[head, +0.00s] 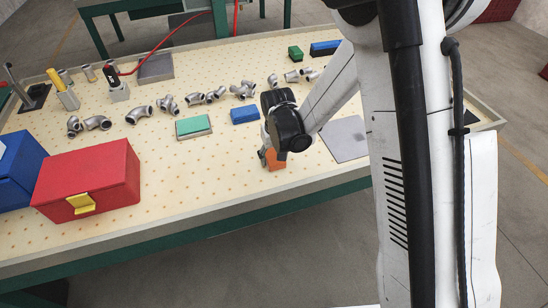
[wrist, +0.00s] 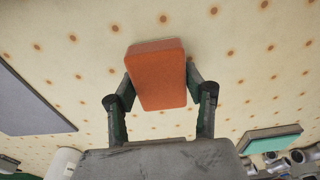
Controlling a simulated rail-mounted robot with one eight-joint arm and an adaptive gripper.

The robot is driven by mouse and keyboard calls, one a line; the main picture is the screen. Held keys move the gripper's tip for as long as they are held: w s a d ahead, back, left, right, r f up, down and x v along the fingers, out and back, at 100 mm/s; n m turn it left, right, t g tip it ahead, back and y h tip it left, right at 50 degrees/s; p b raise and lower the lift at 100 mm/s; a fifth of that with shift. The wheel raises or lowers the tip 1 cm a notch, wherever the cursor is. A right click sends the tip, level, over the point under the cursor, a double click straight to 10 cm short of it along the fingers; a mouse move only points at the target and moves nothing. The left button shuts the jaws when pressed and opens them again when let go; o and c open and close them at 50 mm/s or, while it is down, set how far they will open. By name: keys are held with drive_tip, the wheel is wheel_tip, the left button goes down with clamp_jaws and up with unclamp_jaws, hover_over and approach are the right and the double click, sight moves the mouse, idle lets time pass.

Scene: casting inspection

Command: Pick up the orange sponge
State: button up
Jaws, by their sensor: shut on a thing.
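The orange sponge (wrist: 157,76) is a rounded block between the two fingers of my gripper (wrist: 158,82) in the wrist view. The fingers press on its left and right sides. In the head view the sponge (head: 275,159) shows below the wrist, near the table's front edge, partly hidden by my gripper (head: 272,150). Whether it touches the tabletop or hangs just above it, I cannot tell.
A blue block (head: 244,115) and a green-topped pad (head: 193,127) lie to the left. A grey plate (head: 345,139) lies to the right. Several metal pipe fittings (head: 139,114) line the table behind. A red toolbox (head: 90,182) stands at the left front.

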sight(274, 154)
drive_tip(key=shift+r, duration=0.1)
drive_tip(key=shift+r+p, duration=0.25)
drive_tip(key=shift+p, duration=0.35)
drive_tip(key=shift+r, duration=0.35)
wheel_tip(274, 154, up, 3)
drive_tip(key=s+a+r, duration=0.7)
drive_tip(key=a, duration=0.1)
drive_tip(key=shift+s+a, duration=0.35)
drive_tip(key=shift+s, duration=0.05)
